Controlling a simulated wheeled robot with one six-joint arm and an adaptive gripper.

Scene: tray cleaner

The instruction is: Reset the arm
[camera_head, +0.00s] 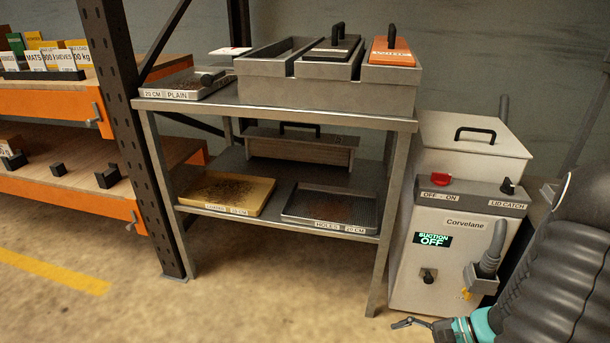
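My arm, with a black ribbed sleeve and a teal joint, fills the lower right of the head view. The end of my gripper (411,322) shows as a small grey and dark tip at the bottom edge, low in front of the grey Corvelane machine (415,272). Only part of the gripper is visible, so I cannot tell whether it is open or shut. I see nothing held in the visible part.
A metal table (280,112) stands in the middle, with a grey bin unit (330,91) and the plain tray (178,91) on top. A gold tray (222,208) and the holes tray (318,219) lie below. The machine's display reads "SUCTION OFF". Floor at front left is clear.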

